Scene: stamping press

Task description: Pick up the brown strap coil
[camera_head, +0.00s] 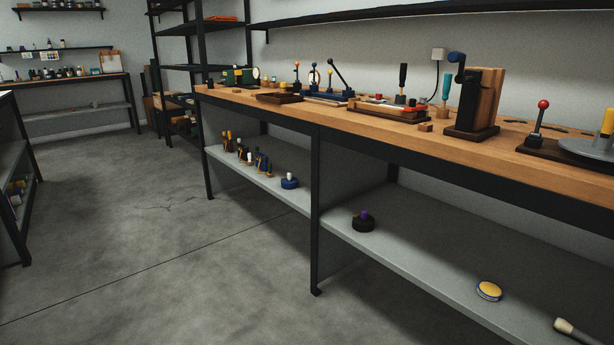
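I cannot make out a brown strap coil for certain in the head view. Small brown items (229,144) stand among handled tools on the left part of the grey lower shelf, too small to tell what they are. Neither my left gripper nor my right gripper is in view.
A long wooden workbench (472,152) runs along the wall, holding levered fixtures and a wooden press block (485,100). Its lower shelf (410,252) holds a dark round item (363,222), a yellow disc (489,290) and a brush-like tool (578,332). Concrete floor (170,235) is clear.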

